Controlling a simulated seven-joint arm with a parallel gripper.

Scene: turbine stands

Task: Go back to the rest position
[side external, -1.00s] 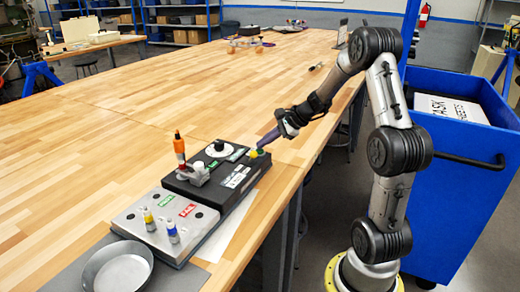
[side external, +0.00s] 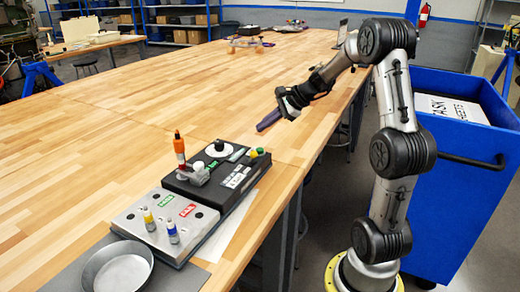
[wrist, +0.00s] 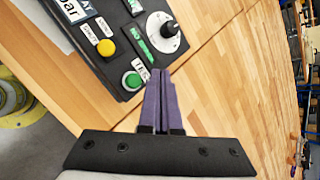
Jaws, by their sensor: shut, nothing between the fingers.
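My gripper (side external: 269,121) is shut and empty, with its purple fingers together, raised over the table's right side beyond the black box. The closed fingers also show in the wrist view (wrist: 160,96). The black box (side external: 239,176) carries a round white dial with a black knob (side external: 219,147), a green button (wrist: 132,80) and a yellow button (wrist: 106,47). An orange-topped tool (side external: 179,147) stands upright at the box's left side. My fingers appear apart from the box in the side view.
A grey panel (side external: 150,233) with small yellow and blue bottles (side external: 172,233) sits in front of the black box. A round grey dish (side external: 118,270) is at the front left. The wooden table (side external: 130,110) is largely clear. A blue cart (side external: 450,185) stands right of my arm.

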